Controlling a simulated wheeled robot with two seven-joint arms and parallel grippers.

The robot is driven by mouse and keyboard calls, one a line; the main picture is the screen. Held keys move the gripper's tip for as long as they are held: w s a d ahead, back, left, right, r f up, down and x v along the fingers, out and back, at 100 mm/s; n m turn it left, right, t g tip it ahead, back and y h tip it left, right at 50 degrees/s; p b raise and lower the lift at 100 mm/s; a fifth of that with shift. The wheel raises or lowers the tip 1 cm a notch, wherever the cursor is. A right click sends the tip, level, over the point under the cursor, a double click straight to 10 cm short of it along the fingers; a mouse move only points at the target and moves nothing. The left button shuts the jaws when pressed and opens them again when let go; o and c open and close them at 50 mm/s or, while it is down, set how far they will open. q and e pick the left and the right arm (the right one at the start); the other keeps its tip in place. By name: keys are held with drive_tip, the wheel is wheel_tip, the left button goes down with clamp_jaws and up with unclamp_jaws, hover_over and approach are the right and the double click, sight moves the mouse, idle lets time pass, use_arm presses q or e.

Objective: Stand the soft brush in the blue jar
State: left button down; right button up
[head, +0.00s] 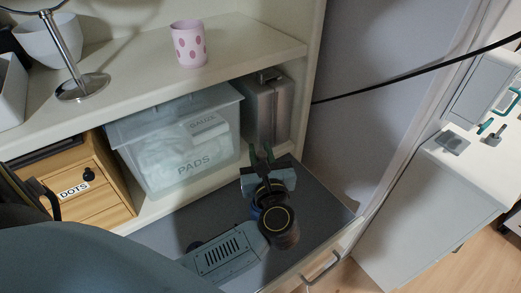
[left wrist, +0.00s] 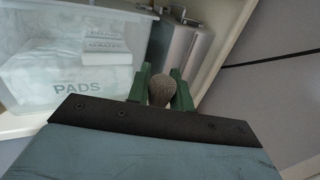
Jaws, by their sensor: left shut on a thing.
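My left gripper (head: 262,154) reaches out over the grey drawer top, in front of the shelf. In the left wrist view its green fingers (left wrist: 161,82) are shut on a beige-brown, rounded, textured thing (left wrist: 162,92), which I take to be the soft brush. Only its rounded end shows; the rest is hidden by the gripper. In the head view the held thing is too small to make out. I cannot make out a blue jar in either view. My right gripper is not in view.
A clear PADS bin (head: 178,143) and a metal case (head: 266,108) stand behind the gripper. A wooden DOTS drawer box (head: 92,180) is at left. A pink spotted cup (head: 188,44) and white bowl (head: 46,42) stand on the upper shelf. A white counter (head: 455,165) is at right.

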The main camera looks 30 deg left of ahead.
use_arm(q)
wheel_tip(320, 180, down, 10)
drive_tip(key=b, duration=0.8)
drive_tip(key=shift+r, duration=0.25)
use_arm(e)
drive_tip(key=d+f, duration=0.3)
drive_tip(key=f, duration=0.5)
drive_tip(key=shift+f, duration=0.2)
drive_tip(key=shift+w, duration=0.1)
use_arm(q)
drive_tip(key=c, duration=1.2)
unclamp_jaws()
drive_tip(key=shift+o, duration=0.2)
drive_tip(key=b+v, duration=0.1)
drive_tip(key=v, duration=1.2)
drive_tip(key=shift+d, duration=0.2)
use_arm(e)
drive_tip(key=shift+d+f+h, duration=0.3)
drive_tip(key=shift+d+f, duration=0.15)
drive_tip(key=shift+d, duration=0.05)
